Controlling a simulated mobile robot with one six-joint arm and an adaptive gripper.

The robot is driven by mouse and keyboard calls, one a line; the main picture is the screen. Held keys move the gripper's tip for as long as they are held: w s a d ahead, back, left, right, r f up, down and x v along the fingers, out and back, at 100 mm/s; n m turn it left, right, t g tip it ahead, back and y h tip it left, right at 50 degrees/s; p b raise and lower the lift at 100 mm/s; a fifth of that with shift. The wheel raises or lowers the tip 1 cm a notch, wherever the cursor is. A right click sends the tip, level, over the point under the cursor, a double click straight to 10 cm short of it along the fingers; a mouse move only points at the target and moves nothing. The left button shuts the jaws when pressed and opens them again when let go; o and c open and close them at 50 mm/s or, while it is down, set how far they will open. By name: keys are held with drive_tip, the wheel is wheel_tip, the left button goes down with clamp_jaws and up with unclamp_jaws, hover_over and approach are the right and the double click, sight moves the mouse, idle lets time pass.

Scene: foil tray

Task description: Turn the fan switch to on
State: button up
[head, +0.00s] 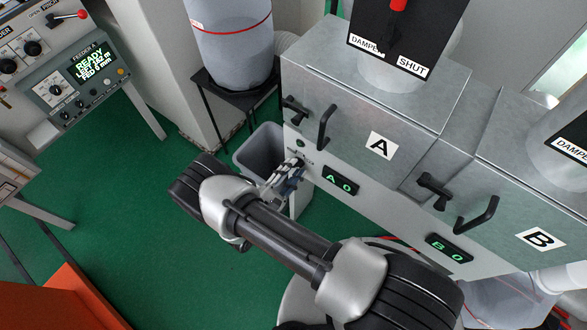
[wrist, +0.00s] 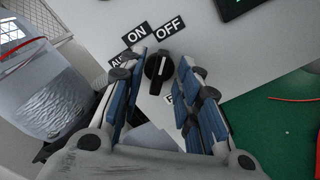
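The fan switch is a round black knob (wrist: 158,71) with a white pointer line, on a pale panel. The pointer runs up the picture, leaning toward the OFF label (wrist: 169,28). The ON label (wrist: 137,34) is up and left of the knob. Two more labels are partly hidden by my fingers. My gripper (wrist: 163,64) is open, with one blue-padded finger left of the knob and one right. A gap shows on the right; contact on the left is unclear. In the head view my gripper (head: 295,168) is at the cabinet's front face, and the knob is hidden there.
Cabinet A (head: 355,80) has a black handle (head: 325,127) above my gripper and a display reading A 0 (head: 340,181) to its right. A grey bin (head: 258,150) and a black stand (head: 235,95) are close on the left.

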drive_tip(key=shift+w+d, duration=0.25)
drive_tip(key=shift+w, duration=0.1)
clamp_jaws()
idle(0.3)
